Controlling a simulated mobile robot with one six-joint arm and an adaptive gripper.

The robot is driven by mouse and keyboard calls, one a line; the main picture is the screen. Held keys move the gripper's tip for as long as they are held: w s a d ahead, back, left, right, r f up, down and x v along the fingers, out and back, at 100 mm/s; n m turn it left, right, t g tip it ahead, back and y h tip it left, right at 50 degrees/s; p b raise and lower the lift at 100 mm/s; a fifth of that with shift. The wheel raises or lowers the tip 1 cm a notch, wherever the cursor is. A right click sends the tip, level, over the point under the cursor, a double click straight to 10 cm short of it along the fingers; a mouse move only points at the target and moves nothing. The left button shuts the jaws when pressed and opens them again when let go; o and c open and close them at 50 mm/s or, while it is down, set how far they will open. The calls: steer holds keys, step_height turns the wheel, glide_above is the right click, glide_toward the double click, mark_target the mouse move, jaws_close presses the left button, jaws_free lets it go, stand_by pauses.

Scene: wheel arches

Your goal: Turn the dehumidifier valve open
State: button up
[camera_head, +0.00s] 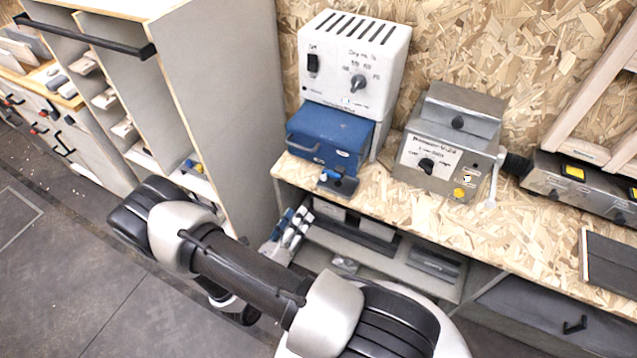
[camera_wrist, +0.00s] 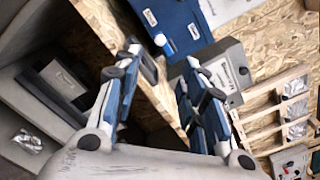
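The dehumidifier seems to be the white unit (camera_head: 353,65) with a "Dry" dial, standing above a blue box (camera_head: 325,140) on the bench. A small dark fitting with a blue handle (camera_head: 338,178), probably the valve, sits at the bench's front edge before the blue box. I cannot tell its turn position. My gripper (camera_head: 295,217) is below and left of it, in front of the bench edge. In the wrist view my gripper (camera_wrist: 162,56) is open, its blue-and-grey fingers apart with nothing between them.
A grey box (camera_head: 450,140) with a knob, yellow button and light side lever (camera_head: 495,178) stands right on the chipboard bench (camera_head: 400,208). Shelves (camera_head: 410,262) lie under the bench. A tall cabinet (camera_head: 225,90) closes off the left. Floor (camera_head: 80,270) is open at lower left.

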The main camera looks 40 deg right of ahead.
mark_target(322, 179)
steer(key=b+x, duration=0.2)
steer(key=x, duration=1.2)
steer(key=shift+d, duration=0.2)
steer(key=shift+c, duration=0.2)
jaws_close()
